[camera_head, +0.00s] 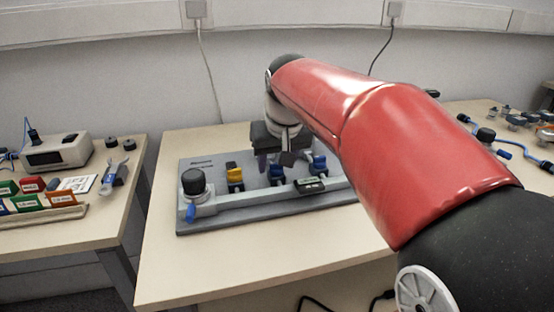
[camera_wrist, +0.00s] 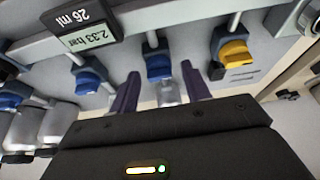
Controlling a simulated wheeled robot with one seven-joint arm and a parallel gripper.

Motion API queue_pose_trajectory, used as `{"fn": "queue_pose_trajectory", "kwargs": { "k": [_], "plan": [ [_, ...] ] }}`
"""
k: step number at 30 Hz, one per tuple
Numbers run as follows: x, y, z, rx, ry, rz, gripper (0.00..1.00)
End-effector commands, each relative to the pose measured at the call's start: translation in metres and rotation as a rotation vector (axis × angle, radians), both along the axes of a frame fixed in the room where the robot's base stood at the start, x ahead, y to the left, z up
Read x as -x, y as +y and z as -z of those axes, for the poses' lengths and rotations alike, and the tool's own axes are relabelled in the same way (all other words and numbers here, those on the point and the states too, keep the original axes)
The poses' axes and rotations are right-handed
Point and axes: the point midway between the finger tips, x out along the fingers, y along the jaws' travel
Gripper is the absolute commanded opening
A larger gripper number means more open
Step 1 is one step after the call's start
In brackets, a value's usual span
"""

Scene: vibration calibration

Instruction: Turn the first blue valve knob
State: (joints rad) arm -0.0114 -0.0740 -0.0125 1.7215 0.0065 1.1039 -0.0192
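A blue valve knob (camera_head: 277,174) sits on the grey rig, just right of the yellow knob (camera_head: 235,176). It also shows in the wrist view (camera_wrist: 159,67), pointing toward my gripper. My gripper (camera_head: 274,166) is over the rig at this knob. In the wrist view my gripper (camera_wrist: 160,72) is open, with one purple finger on each side of the blue knob and a visible gap to each. I cannot tell how deep the fingertips reach. Another blue knob (camera_head: 319,163) is farther right, and it shows left of the fingers in the wrist view (camera_wrist: 88,79).
A small display (camera_head: 311,185) is at the rig's front right. A black-capped post (camera_head: 193,182) stands at its left end. The front of the table (camera_head: 200,265) is clear. Side tables (camera_head: 65,235) hold a grey device (camera_head: 58,152) and coloured boxes.

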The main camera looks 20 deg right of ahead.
Motion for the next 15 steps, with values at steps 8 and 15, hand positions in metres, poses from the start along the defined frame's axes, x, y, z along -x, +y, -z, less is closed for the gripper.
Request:
{"fn": "queue_pose_trajectory", "kwargs": {
  "k": [8, 15],
  "plan": [
    [0.0, 0.0, -0.001, 0.0, -0.002, 0.001, 0.49],
    [0.01, 0.0, -0.029, 0.0, -0.006, 0.001, 0.49]
  ]
}}
